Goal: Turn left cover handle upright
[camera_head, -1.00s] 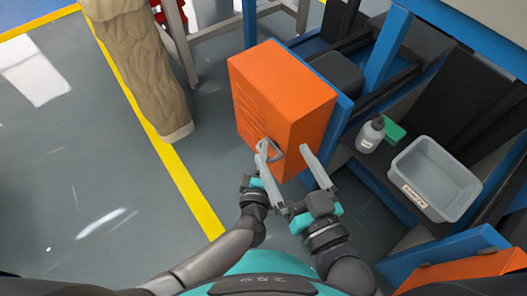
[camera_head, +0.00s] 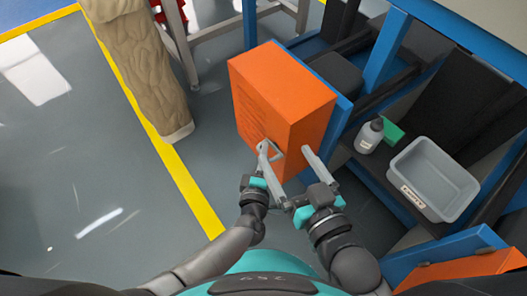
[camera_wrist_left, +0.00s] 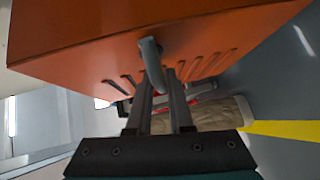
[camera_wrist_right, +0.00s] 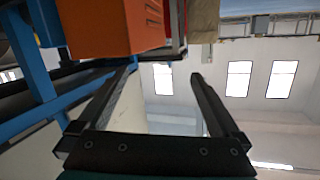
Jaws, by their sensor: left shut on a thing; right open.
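The orange cover (camera_head: 282,98) is a box with vent slots, mounted on a blue frame. Its grey handle (camera_head: 273,152) sits low on the face toward me. My left gripper (camera_head: 266,160) is shut on the handle. In the left wrist view, the handle (camera_wrist_left: 151,58) rises between the fingertips (camera_wrist_left: 158,88), against the orange cover (camera_wrist_left: 120,40). My right gripper (camera_head: 293,180) is open and empty, with one finger close to the cover's right side; I cannot tell if it touches. The right wrist view shows its fingers (camera_wrist_right: 165,72) wide apart and the cover (camera_wrist_right: 95,25) beyond the left one.
A grey bin (camera_head: 435,178), a bottle (camera_head: 370,135) and a green item (camera_head: 394,131) stand on the shelf at right. Blue posts (camera_head: 388,45) rise behind the cover. The floor at left is clear.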

